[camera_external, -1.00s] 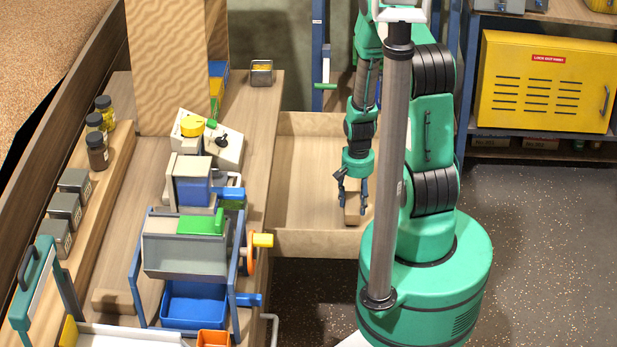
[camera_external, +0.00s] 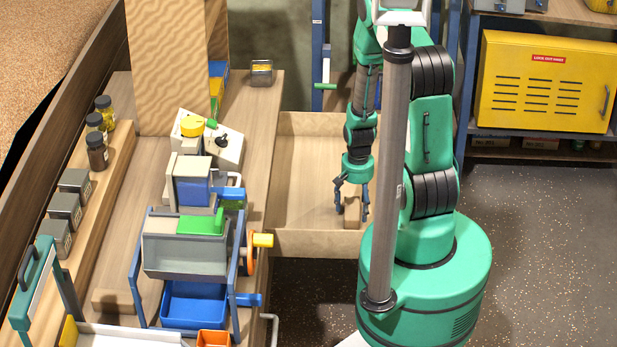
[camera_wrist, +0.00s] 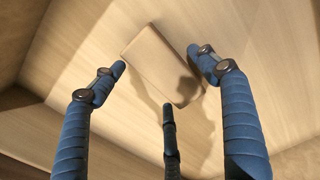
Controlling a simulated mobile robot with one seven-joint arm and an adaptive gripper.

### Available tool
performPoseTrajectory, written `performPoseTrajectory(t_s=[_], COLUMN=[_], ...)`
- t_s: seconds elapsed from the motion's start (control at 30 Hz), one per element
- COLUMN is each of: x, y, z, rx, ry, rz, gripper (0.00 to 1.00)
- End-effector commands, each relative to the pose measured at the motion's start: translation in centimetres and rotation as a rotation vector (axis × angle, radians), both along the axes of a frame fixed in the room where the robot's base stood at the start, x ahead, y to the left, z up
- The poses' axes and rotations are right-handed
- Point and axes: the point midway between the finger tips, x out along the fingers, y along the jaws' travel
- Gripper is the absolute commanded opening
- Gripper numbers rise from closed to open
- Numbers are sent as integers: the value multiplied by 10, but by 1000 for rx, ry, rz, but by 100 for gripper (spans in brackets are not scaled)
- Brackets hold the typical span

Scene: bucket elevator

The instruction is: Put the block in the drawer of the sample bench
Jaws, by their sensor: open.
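The drawer (camera_external: 300,190) of the sample bench (camera_external: 245,125) is pulled out, and its wooden floor shows. The wooden block (camera_external: 352,213) is inside the drawer, near its front right part. In the wrist view the block (camera_wrist: 162,65) lies on the drawer floor, past my fingertips. My gripper (camera_external: 351,200) is inside the drawer over the block, with its fingers spread open. In the wrist view my gripper (camera_wrist: 160,75) has blue fingers on either side of the block and a dark finger below it, with no clear grip on it.
Drawer walls surround my gripper. The bench top carries a blue-framed device (camera_external: 185,245), a white box with a yellow knob (camera_external: 208,138), jars (camera_external: 97,150) and a small tin (camera_external: 262,72). A yellow cabinet (camera_external: 545,85) stands at the back right.

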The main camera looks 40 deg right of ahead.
Motion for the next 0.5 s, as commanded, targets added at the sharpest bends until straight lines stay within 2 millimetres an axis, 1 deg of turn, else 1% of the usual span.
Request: performPoseTrajectory(t_s=[0.17,0.27,0.37,0.5], x=[0,0,1,1], y=[0,0,0,-1], z=[2,8,17,36], rx=[0,-1,-1,-1], ry=[0,-1,-2,-2], rz=[0,0,0,0], gripper=[74,74,74,74])
